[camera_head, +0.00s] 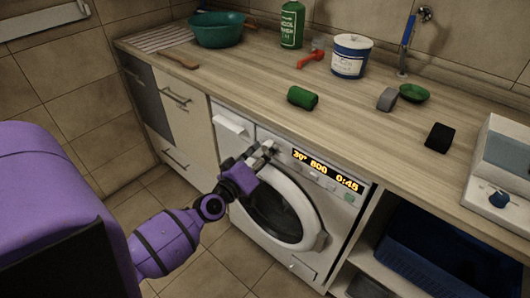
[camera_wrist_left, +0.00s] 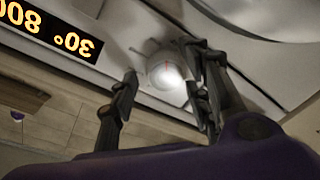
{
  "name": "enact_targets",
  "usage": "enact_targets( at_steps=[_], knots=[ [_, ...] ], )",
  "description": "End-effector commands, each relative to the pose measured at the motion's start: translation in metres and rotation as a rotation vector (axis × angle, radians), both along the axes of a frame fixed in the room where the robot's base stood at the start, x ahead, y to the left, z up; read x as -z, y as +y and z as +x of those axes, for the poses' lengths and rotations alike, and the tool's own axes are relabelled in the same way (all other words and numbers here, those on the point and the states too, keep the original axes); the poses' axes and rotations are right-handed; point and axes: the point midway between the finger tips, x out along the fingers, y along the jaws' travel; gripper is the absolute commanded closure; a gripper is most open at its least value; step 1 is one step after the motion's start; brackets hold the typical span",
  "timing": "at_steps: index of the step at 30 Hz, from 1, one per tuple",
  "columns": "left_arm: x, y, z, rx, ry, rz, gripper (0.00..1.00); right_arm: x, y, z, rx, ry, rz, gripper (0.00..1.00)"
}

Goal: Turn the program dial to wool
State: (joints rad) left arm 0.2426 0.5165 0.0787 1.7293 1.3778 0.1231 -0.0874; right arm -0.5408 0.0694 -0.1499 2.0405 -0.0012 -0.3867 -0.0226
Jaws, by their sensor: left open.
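The washing machine (camera_head: 317,262) stands under the worktop, its door shut. Its display (camera_head: 325,170) reads 30°, 800 and 0:45, and part of it shows upside down in the left wrist view (camera_wrist_left: 45,30). My left gripper (camera_head: 260,154) is at the control panel, left of the display, and covers the dial in the head view. In the left wrist view its open fingers (camera_wrist_left: 160,78) lie on either side of the dial, the right finger nearer. Contact is unclear.
The worktop (camera_head: 230,75) overhangs just above the panel. On it are a teal basin (camera_head: 217,30), a green bottle (camera_head: 291,25), a white-blue tub (camera_head: 351,56), a green cylinder (camera_head: 302,97) and a black block (camera_head: 439,137). A blue crate (camera_head: 420,255) sits on the shelf at right.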

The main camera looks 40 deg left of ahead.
Motion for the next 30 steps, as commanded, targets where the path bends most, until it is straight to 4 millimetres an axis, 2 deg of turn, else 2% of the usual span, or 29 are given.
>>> enact_targets(
  at_steps=[7, 16, 20, 24, 30],
  knots=[
    [0.000, 0.000, 0.001, 0.000, 0.000, 0.001, 0.57, 0.000, -0.002, -0.003, 0.001, 0.005, -0.002, 0.60],
    [-0.001, -0.001, 0.001, 0.001, -0.001, 0.001, 0.96, -0.001, -0.001, 0.002, -0.002, -0.004, -0.002, 0.60],
    [-0.002, -0.001, 0.001, 0.001, 0.000, -0.021, 0.97, -0.004, 0.000, 0.008, -0.004, -0.015, -0.001, 0.60],
    [-0.005, 0.000, 0.002, 0.001, 0.004, -0.115, 0.97, -0.011, 0.000, 0.013, -0.005, -0.026, -0.001, 0.60],
    [-0.004, 0.000, 0.002, 0.002, 0.010, -0.189, 0.97, -0.013, -0.001, 0.012, -0.002, -0.025, -0.001, 0.60]
  ],
)
